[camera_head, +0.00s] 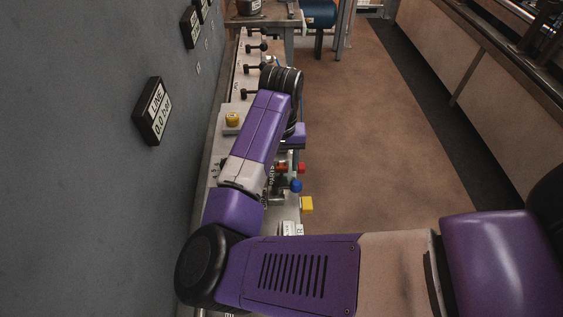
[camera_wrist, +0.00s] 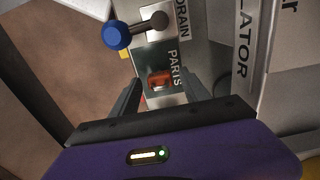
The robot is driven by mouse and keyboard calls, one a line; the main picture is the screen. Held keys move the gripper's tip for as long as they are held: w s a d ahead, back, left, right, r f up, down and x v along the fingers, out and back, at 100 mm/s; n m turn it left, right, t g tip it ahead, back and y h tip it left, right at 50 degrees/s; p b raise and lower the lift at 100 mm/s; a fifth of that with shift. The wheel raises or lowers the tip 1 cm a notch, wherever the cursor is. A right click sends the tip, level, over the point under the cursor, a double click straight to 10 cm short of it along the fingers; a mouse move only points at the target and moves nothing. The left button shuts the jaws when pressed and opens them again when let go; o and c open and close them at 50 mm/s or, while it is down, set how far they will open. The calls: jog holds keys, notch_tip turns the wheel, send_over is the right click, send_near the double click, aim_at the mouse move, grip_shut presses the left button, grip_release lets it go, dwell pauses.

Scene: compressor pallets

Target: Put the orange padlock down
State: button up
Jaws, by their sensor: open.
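My gripper (camera_wrist: 161,84) is open, with one dark finger on each side of the padlock in the picture. A gap shows between each finger and the padlock; I cannot tell the height between them. In the head view my arm reaches over the bench along the wall, and I cannot make out the fingertips or be sure of the padlock there.
A blue ball-ended lever (camera_wrist: 116,36) by the word DRAIN stands close to the padlock; its blue knob also shows in the head view (camera_head: 296,185). The brown floor (camera_head: 380,150) at right is clear.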

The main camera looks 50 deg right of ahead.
notch_tip(320, 180, up, 12)
jog(key=shift+p, duration=0.35)
jog(key=s+d+r+n+t+h, duration=0.1)
jog(key=s+d+h, duration=0.1)
jog(key=d+h, duration=0.5)
jog(key=s+d+r+n+t+h, duration=0.15)
jog(key=d+h, duration=0.25)
jog(key=d, duration=0.7)
jog(key=n+t+y, duration=0.6)
jog(key=n+t, duration=0.5)
jog(key=n, duration=0.1)
send_near(282, 161)
jog(key=r, duration=0.1)
jog(key=w+r, duration=0.1)
jog(key=shift+d+r, duration=0.3)
jog(key=shift+d, duration=0.05)
jog(key=s+a+r+m+y, duration=0.1)
jog(key=s+a+m+y, duration=0.1)
jog(key=s+a, duration=0.6)
jog(key=s+a+r+m+t+y, duration=0.1)
jog(key=s+a+r+m+y, duration=0.1)
jog(key=s+a, duration=0.6)
jog(key=shift+s+a+r+y, duration=0.15)
jog(key=shift+s+a+y, duration=0.3)
jog(key=shift+a, duration=0.45)
